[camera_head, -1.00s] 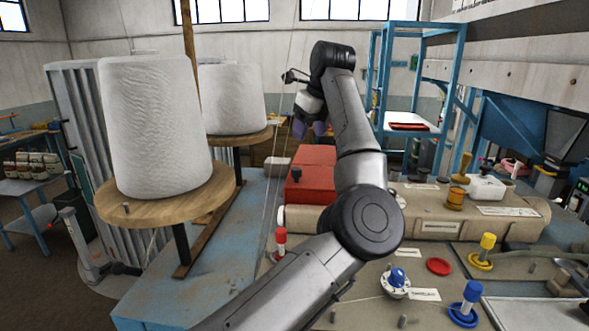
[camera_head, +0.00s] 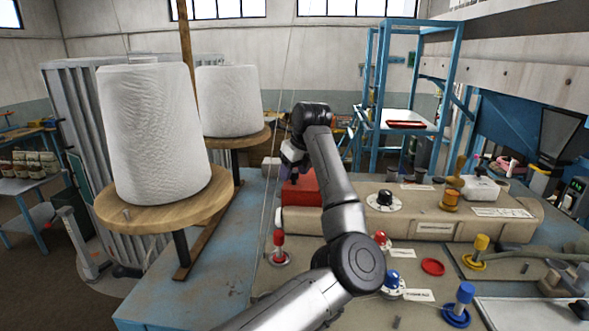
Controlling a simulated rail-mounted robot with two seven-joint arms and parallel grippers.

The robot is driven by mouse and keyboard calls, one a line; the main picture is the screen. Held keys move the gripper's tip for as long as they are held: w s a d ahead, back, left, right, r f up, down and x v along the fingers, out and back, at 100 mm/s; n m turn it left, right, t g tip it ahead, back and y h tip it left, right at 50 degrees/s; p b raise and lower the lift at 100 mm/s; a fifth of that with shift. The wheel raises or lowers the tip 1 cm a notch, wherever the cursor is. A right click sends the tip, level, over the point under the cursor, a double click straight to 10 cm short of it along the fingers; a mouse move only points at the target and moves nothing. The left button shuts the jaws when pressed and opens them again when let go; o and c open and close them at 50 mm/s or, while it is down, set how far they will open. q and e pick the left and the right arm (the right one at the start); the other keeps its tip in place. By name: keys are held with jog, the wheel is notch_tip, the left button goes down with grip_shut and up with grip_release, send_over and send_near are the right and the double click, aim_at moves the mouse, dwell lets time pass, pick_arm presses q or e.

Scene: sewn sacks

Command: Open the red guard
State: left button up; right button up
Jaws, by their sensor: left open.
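The red guard (camera_head: 303,193) is a red box-shaped cover at the left end of the beige machine housing (camera_head: 460,228). My left arm crosses in front of it and hides its right part. My left gripper (camera_head: 289,176) is open and points down at the guard's upper left, where the guard's small dark knob showed before. The gripper hides that knob, and I cannot tell whether the fingers touch it. My right gripper is not in view.
Two large white thread cones (camera_head: 152,135) stand on wooden discs at the left. Red, blue and yellow knobbed posts (camera_head: 462,305) stand on the front panel. A black dial (camera_head: 384,199) sits on the housing. A blue-framed shelf (camera_head: 405,125) stands behind.

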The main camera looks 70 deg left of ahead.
pick_arm(q)
jog(key=shift+c, duration=0.3)
grip_shut()
dwell(0.3)
